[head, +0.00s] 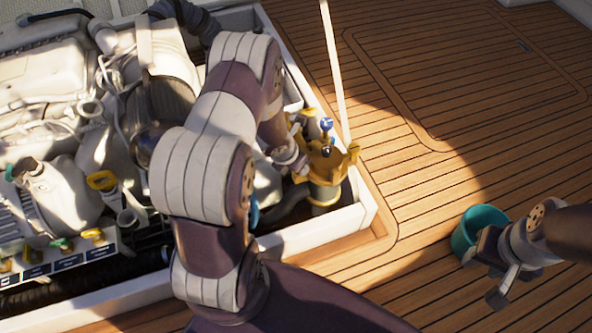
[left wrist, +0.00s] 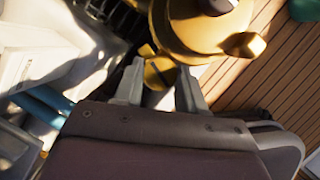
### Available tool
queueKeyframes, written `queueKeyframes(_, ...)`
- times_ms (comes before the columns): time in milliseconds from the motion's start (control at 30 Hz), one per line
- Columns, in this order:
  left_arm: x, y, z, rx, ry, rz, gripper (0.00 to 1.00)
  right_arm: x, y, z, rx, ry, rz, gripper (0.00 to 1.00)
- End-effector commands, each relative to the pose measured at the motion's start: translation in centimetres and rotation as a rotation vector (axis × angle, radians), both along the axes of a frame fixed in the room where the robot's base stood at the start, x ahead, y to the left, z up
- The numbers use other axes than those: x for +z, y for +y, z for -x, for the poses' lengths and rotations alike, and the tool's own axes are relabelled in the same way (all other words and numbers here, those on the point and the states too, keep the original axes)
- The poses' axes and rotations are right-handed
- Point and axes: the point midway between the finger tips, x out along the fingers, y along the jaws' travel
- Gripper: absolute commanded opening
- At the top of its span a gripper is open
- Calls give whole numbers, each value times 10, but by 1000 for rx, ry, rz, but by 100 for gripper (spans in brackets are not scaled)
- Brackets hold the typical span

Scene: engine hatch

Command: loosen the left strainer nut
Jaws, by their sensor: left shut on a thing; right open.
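The brass strainer (head: 326,163) stands upright in the corner of the open hatch, with a blue-topped part (head: 326,125) at its top. The right strainer nut (head: 353,150) sticks out at its right side; it also shows in the left wrist view (left wrist: 246,45). My left gripper (head: 299,167) is at the strainer's left side. In the left wrist view my left fingers (left wrist: 160,88) are shut on the yellow left strainer nut (left wrist: 156,72), beside the strainer body (left wrist: 205,42). My arm partly hides this grip in the head view. My right gripper (head: 506,285) is open and empty, over the deck.
A teal bucket (head: 470,232) stands on the deck, partly behind my right gripper. The engine (head: 45,75) with hoses and caps fills the hatch left of my arm. A pale pole (head: 335,70) rises behind the strainer. The wooden deck (head: 440,100) at right is mostly clear.

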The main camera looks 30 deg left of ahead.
Motion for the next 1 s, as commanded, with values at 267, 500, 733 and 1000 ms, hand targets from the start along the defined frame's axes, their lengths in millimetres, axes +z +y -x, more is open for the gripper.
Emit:
queueKeyframes(267,-4,-1,-1,179,-2,-1,9,-35,0,0,0,0,0,43)
queueKeyframes(500,-2,-2,0,268,0,-1,9,-46,0,0,0,0,0,43)
queueKeyframes(733,0,-2,0,299,-1,1,9,-49,0,0,0,0,0,43)
queueKeyframes(1000,1,-2,0,300,-1,0,9,-49,0,0,0,0,0,43)
